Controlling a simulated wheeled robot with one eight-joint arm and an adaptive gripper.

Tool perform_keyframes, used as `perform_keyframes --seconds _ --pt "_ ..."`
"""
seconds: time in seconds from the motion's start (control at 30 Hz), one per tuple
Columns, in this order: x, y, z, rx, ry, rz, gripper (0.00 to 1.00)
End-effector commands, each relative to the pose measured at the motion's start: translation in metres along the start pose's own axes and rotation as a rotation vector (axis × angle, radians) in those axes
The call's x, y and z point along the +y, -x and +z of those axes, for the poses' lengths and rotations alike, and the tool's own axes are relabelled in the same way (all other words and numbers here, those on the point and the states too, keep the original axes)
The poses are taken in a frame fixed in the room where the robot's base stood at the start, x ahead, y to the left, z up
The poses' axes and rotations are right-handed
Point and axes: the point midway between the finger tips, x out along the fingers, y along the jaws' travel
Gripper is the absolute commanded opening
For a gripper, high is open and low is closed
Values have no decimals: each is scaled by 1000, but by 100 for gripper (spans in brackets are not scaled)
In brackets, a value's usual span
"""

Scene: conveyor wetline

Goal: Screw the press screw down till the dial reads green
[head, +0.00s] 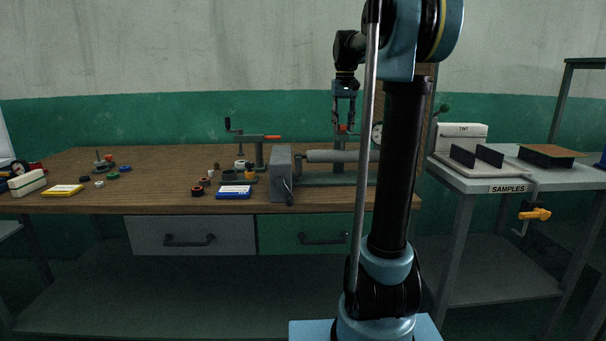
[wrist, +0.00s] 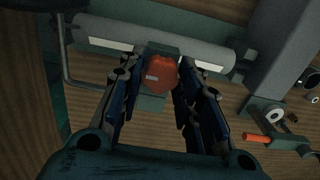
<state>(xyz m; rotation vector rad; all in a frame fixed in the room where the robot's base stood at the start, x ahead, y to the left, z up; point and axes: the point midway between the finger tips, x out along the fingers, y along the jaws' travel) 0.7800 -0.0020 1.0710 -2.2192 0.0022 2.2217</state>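A grey press with a long roller (head: 330,156) and an end block (head: 281,174) stands at the bench's front right; its roller (wrist: 165,42) and block (wrist: 290,50) also show in the wrist view. A red knob (wrist: 162,76), which seems to be the press screw's head, stands over the roller's middle. My gripper (head: 344,128) points down there. In the wrist view its two fingers (wrist: 164,66) lie on either side of the knob; whether they touch it I cannot tell. A pale round dial (head: 377,135) is partly behind my arm, its reading too small to make out.
A crank stand with an orange-tipped lever (head: 272,137) is left of the press. A blue-and-white box (head: 234,192) and small rings (head: 197,191) lie near the front edge. A side table (head: 470,182) with sample holders is at right.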

Motion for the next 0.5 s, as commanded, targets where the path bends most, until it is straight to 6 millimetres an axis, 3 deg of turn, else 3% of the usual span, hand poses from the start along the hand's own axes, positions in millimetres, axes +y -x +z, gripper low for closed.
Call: perform_keyframes --seconds 0.27,0.5 --pt "0 0 0 0 -22 0 14" --pt "0 0 0 0 -224 0 14"
